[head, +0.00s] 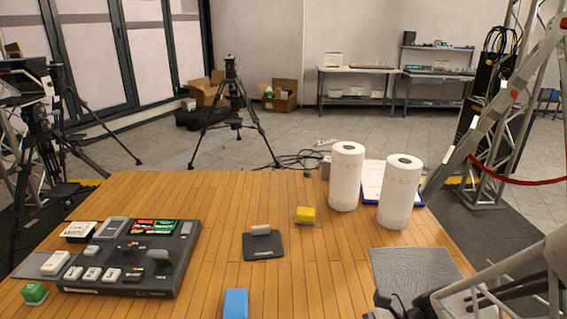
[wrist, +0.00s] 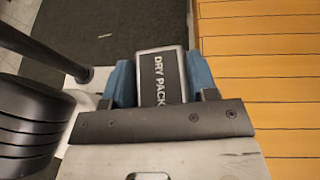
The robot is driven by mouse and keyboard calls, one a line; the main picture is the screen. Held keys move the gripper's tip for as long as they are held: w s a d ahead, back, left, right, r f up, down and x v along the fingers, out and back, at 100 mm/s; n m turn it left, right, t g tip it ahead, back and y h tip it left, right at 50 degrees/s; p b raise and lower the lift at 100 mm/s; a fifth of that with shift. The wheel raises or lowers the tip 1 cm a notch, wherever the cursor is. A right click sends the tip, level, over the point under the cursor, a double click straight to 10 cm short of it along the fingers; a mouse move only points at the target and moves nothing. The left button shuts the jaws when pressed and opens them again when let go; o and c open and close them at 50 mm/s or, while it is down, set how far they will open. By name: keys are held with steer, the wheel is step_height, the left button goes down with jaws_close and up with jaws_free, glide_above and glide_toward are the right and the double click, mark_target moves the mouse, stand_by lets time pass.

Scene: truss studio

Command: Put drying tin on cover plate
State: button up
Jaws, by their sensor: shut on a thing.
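My gripper (wrist: 160,82) is shut on the drying tin (wrist: 158,66), a small dark block with a pale rim and the lettering "DRY PACK". Blue finger pads press on its two sides. In the head view my arm comes in at the lower right, and the tin cannot be made out there. A dark square plate (head: 264,249) with a light grey raised piece at its back edge lies mid-table; it looks like the cover plate, but its label is too small to read. The tin is apart from it.
A dark case (head: 170,285) with several small items stands at the left. A yellow block (head: 306,215), a blue block (head: 236,303) and a green block (head: 34,292) lie on the table. Two white rolls (head: 346,178) stand at the back right. A grey textured mat (head: 415,272) lies near my arm.

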steer(key=shift+t, duration=0.3)
steer(key=w+a, duration=0.1)
steer(key=w, duration=0.2)
steer(key=w+a, duration=0.2)
steer(key=w, duration=0.1)
steer(key=w+a, duration=0.1)
steer(key=w, duration=0.2)
steer(key=shift+w+a+r, duration=0.3)
steer(key=shift+w+r, duration=0.05)
steer(key=shift+w, duration=0.05)
steer(key=shift+m+t, duration=0.4)
steer(key=shift+m, duration=0.1)
steer(key=w+a, duration=0.4)
steer(key=w, duration=0.1)
steer(key=w+a, duration=0.3)
steer(key=shift+w+a+r, duration=0.1)
steer(key=shift+w+r, duration=0.1)
steer(key=shift+w+a, duration=0.5)
steer(key=shift+a, duration=0.1)
glide_above(262, 250)
steer(key=shift+f, duration=0.75)
steer(key=shift+f, duration=1.75)
steer(key=shift+f, duration=0.1)
